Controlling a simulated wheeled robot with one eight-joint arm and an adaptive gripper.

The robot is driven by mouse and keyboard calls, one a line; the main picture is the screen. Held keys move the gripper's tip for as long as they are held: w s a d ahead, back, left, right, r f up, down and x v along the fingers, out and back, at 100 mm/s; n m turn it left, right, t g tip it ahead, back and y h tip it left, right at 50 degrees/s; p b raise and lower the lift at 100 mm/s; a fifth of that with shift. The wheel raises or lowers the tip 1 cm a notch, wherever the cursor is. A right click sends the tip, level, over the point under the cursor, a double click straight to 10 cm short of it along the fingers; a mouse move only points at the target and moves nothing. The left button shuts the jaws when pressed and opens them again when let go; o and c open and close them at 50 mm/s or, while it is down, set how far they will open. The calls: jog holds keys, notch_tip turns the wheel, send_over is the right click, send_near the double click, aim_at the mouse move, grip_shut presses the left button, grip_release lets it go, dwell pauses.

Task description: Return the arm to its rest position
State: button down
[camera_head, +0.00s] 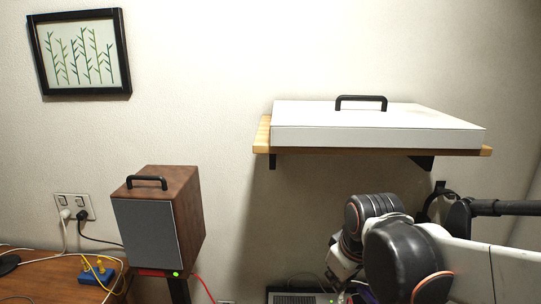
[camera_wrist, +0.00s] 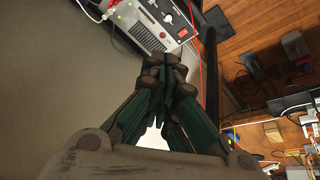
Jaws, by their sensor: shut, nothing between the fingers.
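My arm reaches in from the lower right of the head view, bent near the wall below the shelf. My gripper's fingers are hidden or too small to tell in that view. In the wrist view my gripper (camera_wrist: 168,75) shows with its green and dark fingers drawn together, shut and empty. A grey device with a red-marked panel (camera_wrist: 150,22) lies beyond the fingertips; I cannot tell how far it is from them.
A white case with a black handle (camera_head: 375,124) lies on a wooden shelf (camera_head: 262,135) above my arm. A brown speaker-like box (camera_head: 160,225) stands at left, near a desk (camera_head: 50,275) with cables. A framed picture (camera_head: 80,55) hangs on the wall.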

jog(key=s+d+m+t+b, duration=0.1)
jog(key=s+d+m, duration=0.4)
jog(key=s, duration=0.7)
jog(key=shift+s+r+m+t+h, duration=0.25)
jog(key=shift+r+m+t+h, duration=0.1)
jog(key=shift+m+t, duration=0.45)
jog(key=c, duration=2.3)
grip_release()
jog(key=shift+d, duration=0.1)
